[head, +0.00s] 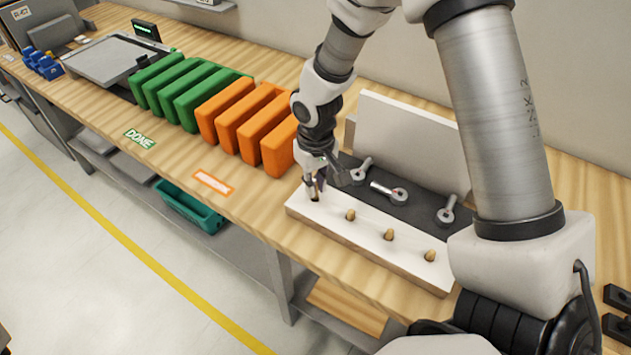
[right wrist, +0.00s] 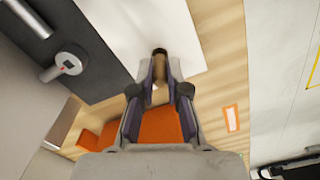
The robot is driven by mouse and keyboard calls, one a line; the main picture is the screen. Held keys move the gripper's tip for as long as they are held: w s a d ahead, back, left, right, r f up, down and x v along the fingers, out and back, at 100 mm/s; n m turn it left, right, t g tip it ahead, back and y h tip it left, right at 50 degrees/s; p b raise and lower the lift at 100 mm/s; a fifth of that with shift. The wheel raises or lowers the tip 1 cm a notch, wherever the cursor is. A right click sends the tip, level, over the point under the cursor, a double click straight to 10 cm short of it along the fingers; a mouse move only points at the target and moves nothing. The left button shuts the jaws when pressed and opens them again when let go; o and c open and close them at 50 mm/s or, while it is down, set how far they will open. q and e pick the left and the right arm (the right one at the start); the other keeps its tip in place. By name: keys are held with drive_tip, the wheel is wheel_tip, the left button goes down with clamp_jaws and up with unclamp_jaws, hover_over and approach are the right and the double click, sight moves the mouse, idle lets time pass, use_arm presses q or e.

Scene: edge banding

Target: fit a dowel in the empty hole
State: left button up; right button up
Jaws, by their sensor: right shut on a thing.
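A white board (head: 345,232) lies near the front of the bench. Three wooden dowels stand in its top face: one (head: 350,215), a middle one (head: 389,234) and a right one (head: 430,255). My right gripper (head: 316,192) is over the board's left end, shut on a dowel. In the right wrist view the held tan dowel (right wrist: 158,68) is between the fingertips, its far end meeting a dark hole (right wrist: 159,51) in the white face. I cannot tell how deep the dowel sits. My left gripper is not in view.
Behind the board, a dark strip (head: 415,208) holds several metal clamps, with an upright white panel (head: 410,135) behind. Orange blocks (head: 241,116) and green blocks (head: 185,88) stand to the left. A green bin (head: 190,207) is below the bench.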

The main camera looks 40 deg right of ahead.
drive_tip(key=shift+f+b, duration=0.75)
drive_tip(key=shift+f, duration=0.55)
idle(1.3)
drive_tip(key=o, duration=0.8)
wheel_tip(320, 180, up, 5)
drive_tip(key=p, duration=0.4)
drive_tip(key=shift+p, duration=0.3)
idle(0.4)
